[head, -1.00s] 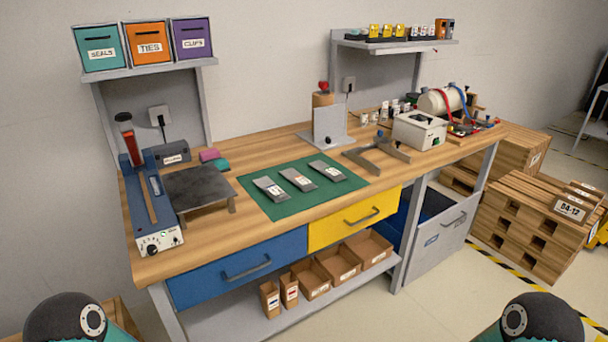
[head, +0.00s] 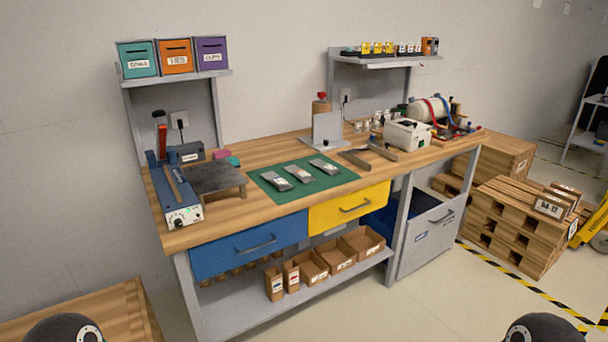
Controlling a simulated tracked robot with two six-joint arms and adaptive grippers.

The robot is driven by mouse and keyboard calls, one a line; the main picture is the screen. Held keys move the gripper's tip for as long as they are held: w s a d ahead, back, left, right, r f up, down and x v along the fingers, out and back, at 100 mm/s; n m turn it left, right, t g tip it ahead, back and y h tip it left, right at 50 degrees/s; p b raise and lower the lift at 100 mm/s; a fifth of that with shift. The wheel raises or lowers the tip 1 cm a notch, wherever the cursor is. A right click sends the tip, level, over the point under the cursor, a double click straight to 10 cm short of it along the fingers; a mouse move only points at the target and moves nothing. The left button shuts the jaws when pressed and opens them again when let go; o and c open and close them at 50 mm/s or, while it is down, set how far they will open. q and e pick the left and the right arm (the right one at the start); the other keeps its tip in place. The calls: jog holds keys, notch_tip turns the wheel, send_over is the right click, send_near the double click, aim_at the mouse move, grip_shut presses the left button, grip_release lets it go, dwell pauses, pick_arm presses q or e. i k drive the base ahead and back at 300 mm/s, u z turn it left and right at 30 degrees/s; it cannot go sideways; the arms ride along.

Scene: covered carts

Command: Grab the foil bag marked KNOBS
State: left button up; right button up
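Three silver-grey foil bags lie in a row on a green mat (head: 326,184) on the workbench: a left bag (head: 274,181), a middle bag (head: 298,173) and a right bag (head: 323,166). Each has a small white label. The labels are too small to read, so I cannot tell which is marked KNOBS. Neither of my grippers is in view. Only dark rounded parts of my own arms show at the bottom edge.
The workbench (head: 260,213) has a blue drawer (head: 250,247) and a yellow drawer (head: 349,207), both shut. A dark raised plate (head: 213,177) stands left of the mat, a grey angled bracket (head: 368,154) right of it. A wooden surface (head: 80,312) is at lower left. Floor before the bench is clear.

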aim_at(331, 170)
jog(key=z, duration=0.2)
jog(key=i, duration=0.65)
jog(key=u, duration=0.25)
jog(key=k, duration=0.7)
jog(key=z, duration=0.1)
jog(key=i, duration=0.8)
jog(key=z, duration=1.15)
